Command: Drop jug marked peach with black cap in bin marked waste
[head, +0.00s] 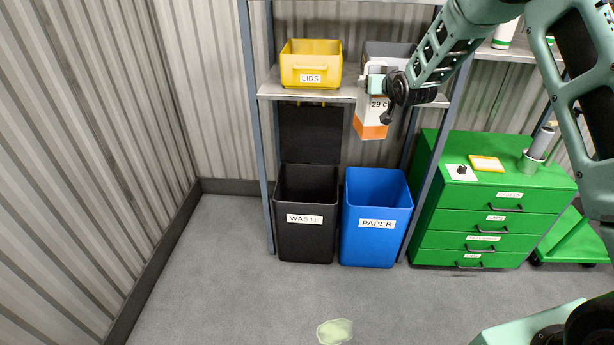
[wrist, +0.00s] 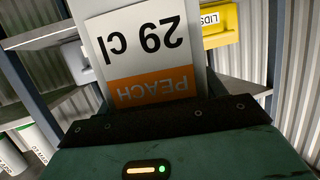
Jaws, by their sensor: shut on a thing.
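The peach jug (head: 371,122) is white with a "29 cl" label and an orange band. In the wrist view the jug (wrist: 150,50) fills the upper middle, its PEACH label upside down. My gripper (head: 377,82) is shut on it and holds it in the air, slightly tilted, in front of the shelf. The jug is above the blue bin, up and to the right of the waste bin. Its cap cannot be made out. The black waste bin (head: 305,219) stands on the floor, open at the top, with a dark panel upright behind it.
The blue PAPER bin (head: 375,224) stands close beside the waste bin on its right. A yellow LIDS box (head: 310,65) sits on the shelf (head: 270,90) above. A green drawer cabinet (head: 480,220) is to the right. Floor at left and front is mostly clear, with a pale green patch (head: 334,331).

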